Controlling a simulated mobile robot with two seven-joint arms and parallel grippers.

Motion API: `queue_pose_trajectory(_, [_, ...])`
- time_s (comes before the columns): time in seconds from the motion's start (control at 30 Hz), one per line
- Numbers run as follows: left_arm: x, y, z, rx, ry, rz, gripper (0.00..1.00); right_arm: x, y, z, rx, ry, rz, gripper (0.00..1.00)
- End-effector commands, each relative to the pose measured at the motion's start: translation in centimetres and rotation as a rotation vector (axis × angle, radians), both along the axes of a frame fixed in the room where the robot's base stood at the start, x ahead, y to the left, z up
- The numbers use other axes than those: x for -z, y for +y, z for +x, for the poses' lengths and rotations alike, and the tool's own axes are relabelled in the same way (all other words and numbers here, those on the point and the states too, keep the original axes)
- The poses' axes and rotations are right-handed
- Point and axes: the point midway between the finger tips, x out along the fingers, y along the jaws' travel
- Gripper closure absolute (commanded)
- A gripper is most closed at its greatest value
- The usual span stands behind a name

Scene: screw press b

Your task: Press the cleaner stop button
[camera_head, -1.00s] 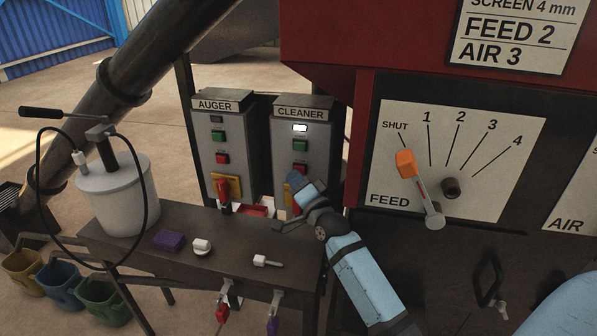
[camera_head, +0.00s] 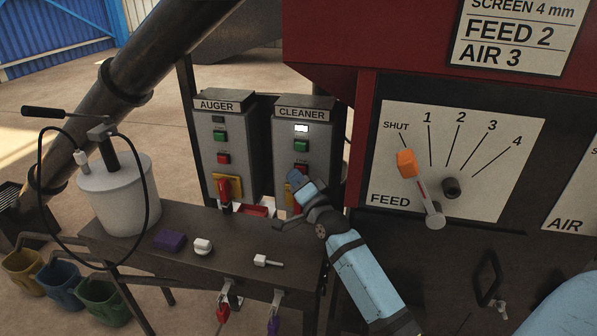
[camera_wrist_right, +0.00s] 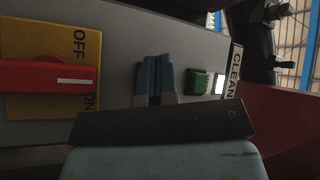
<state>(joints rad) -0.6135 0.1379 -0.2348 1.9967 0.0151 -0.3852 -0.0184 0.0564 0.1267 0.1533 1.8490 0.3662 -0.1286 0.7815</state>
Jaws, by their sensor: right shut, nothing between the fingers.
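The grey cleaner box (camera_head: 282,160) stands behind the table under a CLEANER sign. Its white lamp (camera_head: 301,128) is lit, above a green button (camera_head: 301,146). The red stop button (camera_head: 301,168) is below the green one, partly covered by my gripper. My right gripper (camera_head: 295,179) is shut and empty in front of the box, at the button's lower edge. In the right wrist view the shut blue fingertips (camera_wrist_right: 156,62) lie between the OFF/ON switch and the green button (camera_wrist_right: 199,82); the red button is hidden there. Contact cannot be told. My left gripper is not in view.
The cleaner's red rotary switch (camera_wrist_right: 45,77) sits on a yellow plate close to the fingers. The auger box (camera_head: 208,170) stands to the left. The dark table (camera_head: 150,255) holds a white pot (camera_head: 118,200) and small items. The feed dial panel (camera_head: 480,190) is at right.

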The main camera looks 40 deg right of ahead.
Motion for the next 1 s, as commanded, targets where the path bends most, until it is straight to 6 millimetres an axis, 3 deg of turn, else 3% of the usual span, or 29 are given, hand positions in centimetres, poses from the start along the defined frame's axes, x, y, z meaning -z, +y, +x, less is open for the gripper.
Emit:
queue_pose_trajectory(0.03, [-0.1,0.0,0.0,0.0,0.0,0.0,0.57,-0.6,-0.8,0.0,0.01,-0.008,-0.008,1.0])
queue_pose_trajectory(0.17, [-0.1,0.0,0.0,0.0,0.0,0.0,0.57,-0.7,-0.8,0.0,0.01,-0.008,-0.008,1.0])
queue_pose_trajectory(1.0, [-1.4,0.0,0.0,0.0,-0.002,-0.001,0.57,0.0,1.0,-1.9,0.006,-0.001,-0.002,1.0])
